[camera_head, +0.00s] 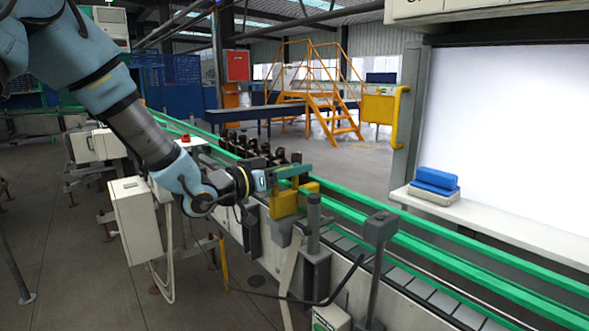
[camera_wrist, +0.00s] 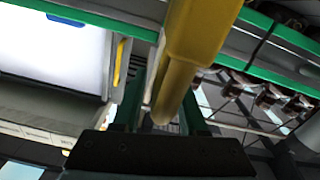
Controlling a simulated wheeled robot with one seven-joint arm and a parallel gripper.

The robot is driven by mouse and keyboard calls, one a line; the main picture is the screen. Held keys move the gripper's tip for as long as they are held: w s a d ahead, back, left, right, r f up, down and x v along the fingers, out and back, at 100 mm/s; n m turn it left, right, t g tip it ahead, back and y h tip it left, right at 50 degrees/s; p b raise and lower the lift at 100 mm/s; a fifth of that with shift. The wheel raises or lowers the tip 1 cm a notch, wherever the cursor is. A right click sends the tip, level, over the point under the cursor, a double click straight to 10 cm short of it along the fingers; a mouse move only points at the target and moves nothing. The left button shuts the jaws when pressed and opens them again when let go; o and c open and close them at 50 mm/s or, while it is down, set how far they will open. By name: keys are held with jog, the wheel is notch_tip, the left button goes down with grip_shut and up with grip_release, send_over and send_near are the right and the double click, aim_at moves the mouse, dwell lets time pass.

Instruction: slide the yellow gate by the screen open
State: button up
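A yellow gate (camera_head: 283,205) stands on the near side of the conveyor, with bottles to its left and the white screen (camera_head: 505,130) across the belt to the right. My gripper (camera_head: 287,172) is right at its top. In the wrist view, a yellow bar (camera_wrist: 201,35) of it runs down between my two fingers (camera_wrist: 165,110). The fingers are apart, with a gap showing left of the bar; contact on the right side is unclear. The gate's lower part is partly hidden by conveyor fittings in the head view.
Several dark amber bottles (camera_head: 262,150) stand on the conveyor behind the gate. Green guide rails (camera_head: 430,245) run along the belt. A yellow handle (camera_head: 400,117) is on the screen's frame. A dark post with a box head (camera_head: 380,228) stands close to the right of my gripper.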

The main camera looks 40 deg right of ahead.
jog(key=c, duration=0.6)
jog(key=shift+s, duration=0.1)
dwell(0.9)
